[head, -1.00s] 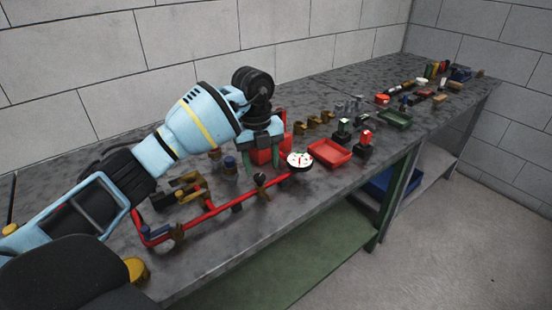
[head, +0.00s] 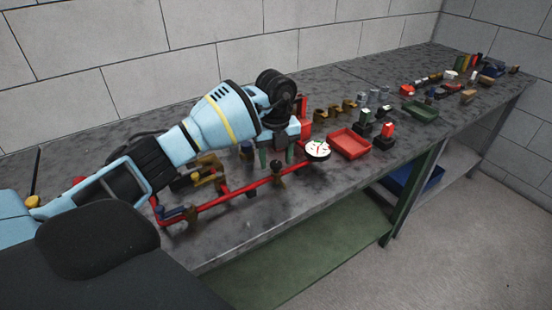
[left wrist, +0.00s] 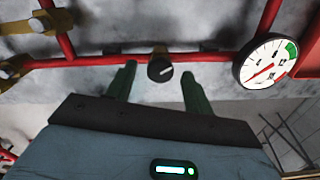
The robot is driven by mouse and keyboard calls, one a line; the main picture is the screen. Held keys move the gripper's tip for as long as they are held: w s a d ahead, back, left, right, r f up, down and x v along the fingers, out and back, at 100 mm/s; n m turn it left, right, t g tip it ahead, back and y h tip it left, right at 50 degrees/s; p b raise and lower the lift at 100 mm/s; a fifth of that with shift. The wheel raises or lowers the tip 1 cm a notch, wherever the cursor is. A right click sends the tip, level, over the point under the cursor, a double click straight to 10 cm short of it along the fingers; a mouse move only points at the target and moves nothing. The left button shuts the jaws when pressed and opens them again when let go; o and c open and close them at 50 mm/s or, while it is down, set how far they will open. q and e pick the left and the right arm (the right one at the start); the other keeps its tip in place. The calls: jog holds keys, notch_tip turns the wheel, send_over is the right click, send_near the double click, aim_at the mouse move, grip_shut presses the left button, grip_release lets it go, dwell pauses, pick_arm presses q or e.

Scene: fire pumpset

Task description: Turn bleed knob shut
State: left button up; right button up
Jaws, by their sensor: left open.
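The bleed knob (left wrist: 161,68) is small, round and black with a pale pointer line. It sits on a brass fitting on the red pipe (left wrist: 215,60). In the head view the dark knob (head: 278,167) stands on the red pipe left of the white gauge (head: 317,150). The gauge (left wrist: 270,62) shows a red needle and a green sector in the left wrist view. My left gripper (head: 276,157) is open and empty. Its green fingers (left wrist: 158,78) lie to either side of the knob in the left wrist view, apart from it. My right gripper is not in view.
Brass valve fittings (head: 207,172) stand behind the red pipe. A red tray (head: 348,143), small black-based blocks (head: 384,137) and a green tray (head: 421,111) lie to the right. The wall runs behind the bench. The front bench strip (head: 235,238) is clear.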

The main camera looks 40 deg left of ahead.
pick_arm(q)
jog(key=shift+f, duration=0.35)
jog(key=c, duration=1)
jog(key=shift+o, duration=0.2)
